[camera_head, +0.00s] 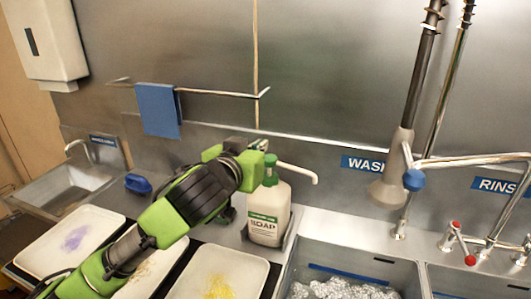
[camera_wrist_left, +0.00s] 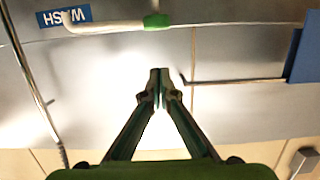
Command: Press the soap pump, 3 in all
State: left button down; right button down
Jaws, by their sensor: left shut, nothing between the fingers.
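The soap pump is a white bottle (camera_head: 267,207) with a green label reading SOAP, a green pump top (camera_head: 271,160) and a white spout (camera_head: 298,173) pointing right. It stands upright on the counter behind the sink. My left gripper (camera_head: 261,145) is shut and empty, at the pump top; I cannot tell whether it touches. In the left wrist view the fingertips (camera_wrist_left: 159,76) are together, apart in the picture from the green pump top (camera_wrist_left: 157,21) and the spout (camera_wrist_left: 105,27). My left arm hides part of the counter. My right gripper is not in view.
A sink with suds (camera_head: 340,290) lies front right, with a hanging sprayer (camera_head: 393,180) above it. Trays with yellow (camera_head: 190,292) and purple (camera_head: 50,262) stains lie at the left. A blue cloth (camera_head: 157,110) hangs on a wall rail.

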aim_at(266, 166)
pick_arm(q)
jog(key=w+d+f+p, duration=0.1)
jog(key=w+f+p, duration=0.1)
jog(key=w+f, duration=0.2)
jog(key=shift+d+f, duration=0.2)
jog(key=shift+f, duration=0.25)
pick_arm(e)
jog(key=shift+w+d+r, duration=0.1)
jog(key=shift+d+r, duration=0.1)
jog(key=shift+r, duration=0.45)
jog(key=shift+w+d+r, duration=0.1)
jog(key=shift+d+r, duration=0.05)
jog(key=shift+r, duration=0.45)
pick_arm(q)
jog(key=shift+w, duration=0.1)
